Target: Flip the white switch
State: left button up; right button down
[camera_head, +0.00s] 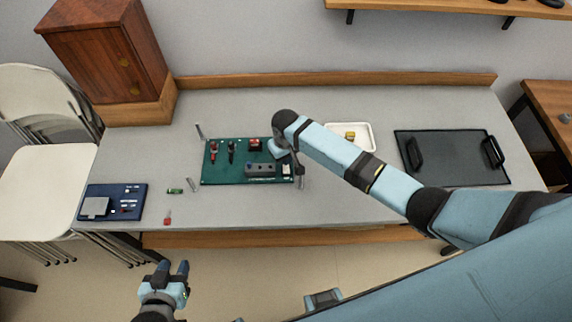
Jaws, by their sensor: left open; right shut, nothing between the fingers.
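A green board (222,174) lies on the grey table and carries several small parts. A small white part (286,169) near its right edge looks like the white switch; its position cannot be made out. A red part (255,143) sits at the board's back, and a grey block (260,170) in its middle. My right gripper (299,180) points down at the board's right edge, shut and empty, close beside the white part. Whether it touches is unclear, and my arm hides the board's back right corner. My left gripper (174,271) is open and empty in front of the table.
A blue panel (127,203) lies at the table's left, with a small green piece (174,191) and a red piece (167,217) nearby. A white tray (365,144) and a black tray (462,158) lie to the right. A wooden cabinet (95,55) stands back left.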

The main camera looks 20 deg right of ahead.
notch_tip(320, 180, up, 2)
jog(key=shift+r+p, duration=0.2)
jog(key=shift+p, duration=0.9)
jog(key=shift+r+p, duration=0.75)
jog(key=shift+p, duration=0.1)
jog(key=shift+s+f, duration=0.1)
jog(key=shift+f, duration=0.05)
jog(key=shift+t+y, duration=0.8)
jog(key=shift+y, duration=0.1)
jog(key=s+f, duration=0.1)
jog(key=s+a+f, duration=0.1)
jog(key=s, duration=0.1)
jog(key=s+a+f, duration=0.1)
jog(key=s, duration=0.1)
jog(key=shift+s+a, duration=0.15)
jog(key=shift+a, duration=0.1)
jog(key=s, duration=0.1)
jog(key=s+t, duration=0.1)
jog(key=s, duration=0.1)
jog(key=s+a+t+y, duration=0.1)
jog(key=s, duration=0.1)
jog(key=shift+s+f, duration=0.15)
jog(key=shift+s, duration=0.1)
jog(key=s+d+r+t, duration=0.3)
jog(key=s+r, duration=0.1)
jog(key=s, duration=0.3)
jog(key=s+d+r+t, duration=0.4)
jog(key=s, duration=0.2)
jog(key=shift+s+r, duration=0.3)
jog(key=shift+s, duration=0.1)
